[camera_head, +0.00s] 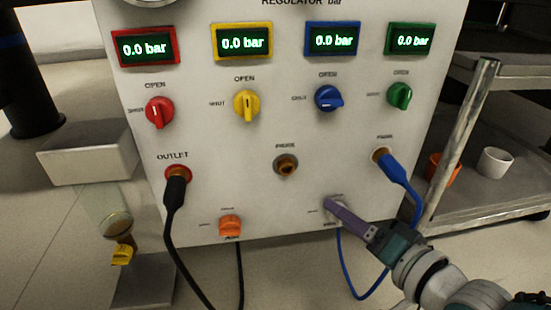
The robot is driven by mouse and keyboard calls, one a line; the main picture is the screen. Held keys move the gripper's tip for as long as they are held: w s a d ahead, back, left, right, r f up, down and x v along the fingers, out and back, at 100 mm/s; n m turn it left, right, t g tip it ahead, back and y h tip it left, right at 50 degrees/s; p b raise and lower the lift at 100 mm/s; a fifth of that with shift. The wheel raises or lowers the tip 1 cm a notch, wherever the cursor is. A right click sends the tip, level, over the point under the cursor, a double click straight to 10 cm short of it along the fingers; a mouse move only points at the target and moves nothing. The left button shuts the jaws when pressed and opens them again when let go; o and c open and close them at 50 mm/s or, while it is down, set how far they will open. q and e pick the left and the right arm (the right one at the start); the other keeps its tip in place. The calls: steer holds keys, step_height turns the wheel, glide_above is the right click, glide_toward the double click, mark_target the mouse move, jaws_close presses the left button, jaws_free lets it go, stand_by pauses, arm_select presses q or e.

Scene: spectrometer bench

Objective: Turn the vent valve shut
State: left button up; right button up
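My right gripper (335,208) comes in from the lower right, its purple finger end against or just in front of the white panel (285,120). Something light grey, perhaps a knob, shows in part behind its tip; the gripper hides the rest. I cannot tell whether the fingers are open or shut. An orange knob (230,226) is on the panel's lower edge, left of the gripper. The small labels near both spots are too blurred to read, so I cannot tell which one is the vent valve. My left gripper is not in view.
Red (159,112), yellow (246,105), blue (329,98) and green (399,96) knobs sit below displays reading 0.0 bar. A black cable (174,205) and a blue cable (405,180) hang in front of the panel. A metal cart (467,140) stands at right.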

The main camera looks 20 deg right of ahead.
jaws_close()
stand_by(0.3)
steer(key=shift+r, duration=0.1)
steer(key=n+h+p, duration=0.1)
steer(key=n+h, duration=0.1)
steer(key=n, duration=0.2)
steer(key=a+n+g+h+p, duration=0.1)
steer(key=n+h, duration=0.2)
steer(key=n, duration=0.1)
steer(key=n+g+h+p, duration=0.1)
steer(key=n+h, duration=0.1)
steer(key=n, duration=0.1)
steer(key=shift+w+a+r+n+h, duration=0.1)
steer(key=shift+w+a+n+h, duration=0.05)
steer(key=shift+w+n+h, duration=0.2)
stand_by(0.7)
steer(key=shift+s, duration=0.1)
stand_by(0.4)
